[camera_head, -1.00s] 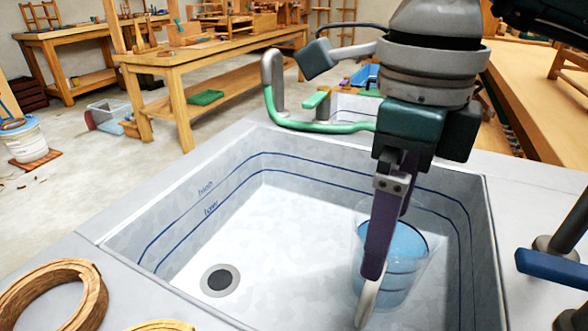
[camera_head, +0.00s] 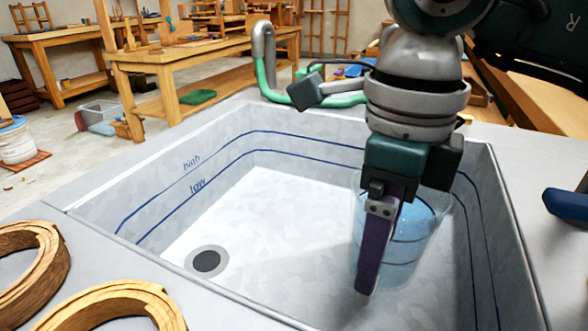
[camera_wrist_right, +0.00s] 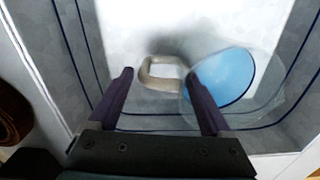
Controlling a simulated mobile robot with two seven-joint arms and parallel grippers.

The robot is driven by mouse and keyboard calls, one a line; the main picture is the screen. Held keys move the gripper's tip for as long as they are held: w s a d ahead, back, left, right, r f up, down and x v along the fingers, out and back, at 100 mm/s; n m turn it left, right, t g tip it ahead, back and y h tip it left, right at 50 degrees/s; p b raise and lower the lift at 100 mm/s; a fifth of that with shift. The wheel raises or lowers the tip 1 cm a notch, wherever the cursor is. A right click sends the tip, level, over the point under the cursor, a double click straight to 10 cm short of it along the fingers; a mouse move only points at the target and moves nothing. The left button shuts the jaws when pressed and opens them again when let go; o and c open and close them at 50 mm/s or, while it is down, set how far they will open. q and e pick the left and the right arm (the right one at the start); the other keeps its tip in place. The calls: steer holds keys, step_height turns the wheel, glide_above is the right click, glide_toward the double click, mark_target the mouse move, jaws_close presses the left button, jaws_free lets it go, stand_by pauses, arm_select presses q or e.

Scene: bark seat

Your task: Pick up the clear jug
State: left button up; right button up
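The clear jug (camera_head: 420,225) stands inside the grey sink (camera_head: 265,255), towards its right side, with blue liquid in it. In the right wrist view the jug (camera_wrist_right: 225,80) is at the right, and its beige handle (camera_wrist_right: 162,84) shows ahead of the fingers. My right gripper (camera_head: 366,290) reaches down into the sink in front of the jug. In the wrist view its two purple fingers (camera_wrist_right: 158,76) are apart, with the handle seen between them. I cannot tell whether they touch the jug. In the head view the handle is hidden behind the fingers. My left gripper is not in view.
Sink walls surround the right gripper, with blue lines marked high and low. A drain (camera_head: 207,261) lies in open floor at left. A tap (camera_head: 263,60) with a green hose stands behind. Wooden rings (camera_head: 30,270) lie on the left rim. A blue object (camera_head: 567,204) is at right.

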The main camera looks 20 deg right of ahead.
jaws_close()
stand_by(0.5)
